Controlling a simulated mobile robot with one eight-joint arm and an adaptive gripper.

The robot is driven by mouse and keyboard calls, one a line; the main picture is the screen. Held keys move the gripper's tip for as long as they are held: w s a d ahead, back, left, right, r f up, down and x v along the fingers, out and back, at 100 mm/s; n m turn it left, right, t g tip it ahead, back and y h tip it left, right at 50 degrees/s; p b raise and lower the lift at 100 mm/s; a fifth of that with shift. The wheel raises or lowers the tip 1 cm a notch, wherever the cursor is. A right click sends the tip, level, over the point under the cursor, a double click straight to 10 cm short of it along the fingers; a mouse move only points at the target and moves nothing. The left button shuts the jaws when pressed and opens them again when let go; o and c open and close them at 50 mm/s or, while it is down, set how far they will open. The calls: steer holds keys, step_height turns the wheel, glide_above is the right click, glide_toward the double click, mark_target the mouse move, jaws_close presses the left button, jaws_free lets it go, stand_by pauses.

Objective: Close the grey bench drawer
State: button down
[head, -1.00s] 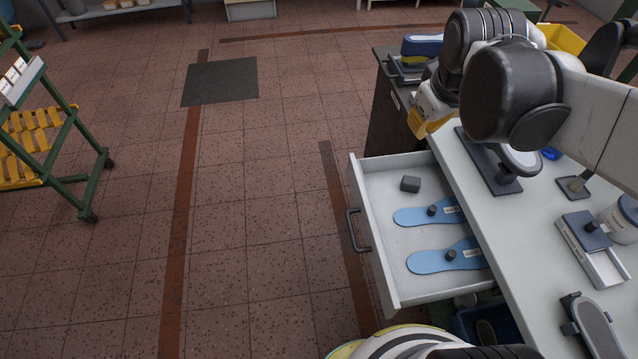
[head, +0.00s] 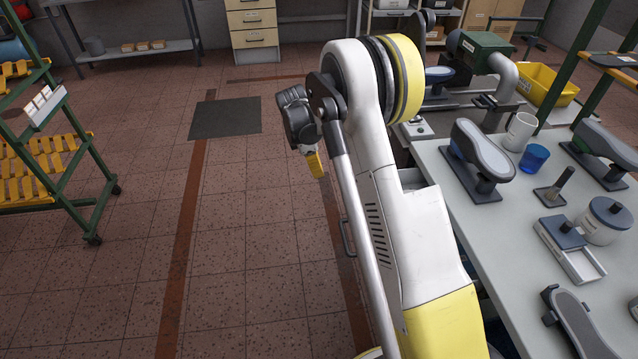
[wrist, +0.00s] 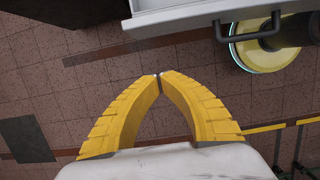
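The grey bench drawer is pulled out from the bench. In the head view my arm hides most of it; its dark handle (head: 347,238) shows left of the arm. In the wrist view the drawer's pale front edge (wrist: 175,20) and its handle (wrist: 252,32) lie along the top. My gripper (wrist: 160,77) has its yellow fingers together at the tips, with nothing between them. It is apart from the drawer front, with floor showing between. In the head view my gripper (head: 315,164) hangs left of the arm, beyond the handle. The drawer's contents are hidden now.
The bench top (head: 505,235) carries shoe lasts (head: 482,150), a white mug (head: 520,131), a blue cup (head: 534,158) and a lidded jar (head: 606,220). A green rack (head: 75,180) stands at the left. The floor (head: 240,220) left of the drawer is clear.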

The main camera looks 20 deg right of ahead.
steer(key=s+d+f+b, duration=0.1)
steer(key=d+f+b, duration=0.3)
steer(key=f, duration=0.5)
steer(key=shift+s+d+b, duration=0.35)
steer(key=shift+d+b, duration=0.05)
steer(key=shift+d, duration=0.7)
steer(key=s+d, duration=0.2)
steer(key=d, duration=0.5)
steer(key=s+d, duration=0.2)
steer(key=d, duration=0.6)
steer(key=s+d, duration=0.2)
steer(key=d, duration=0.5)
steer(key=shift+s+d, duration=0.25)
steer(key=shift+d, duration=0.05)
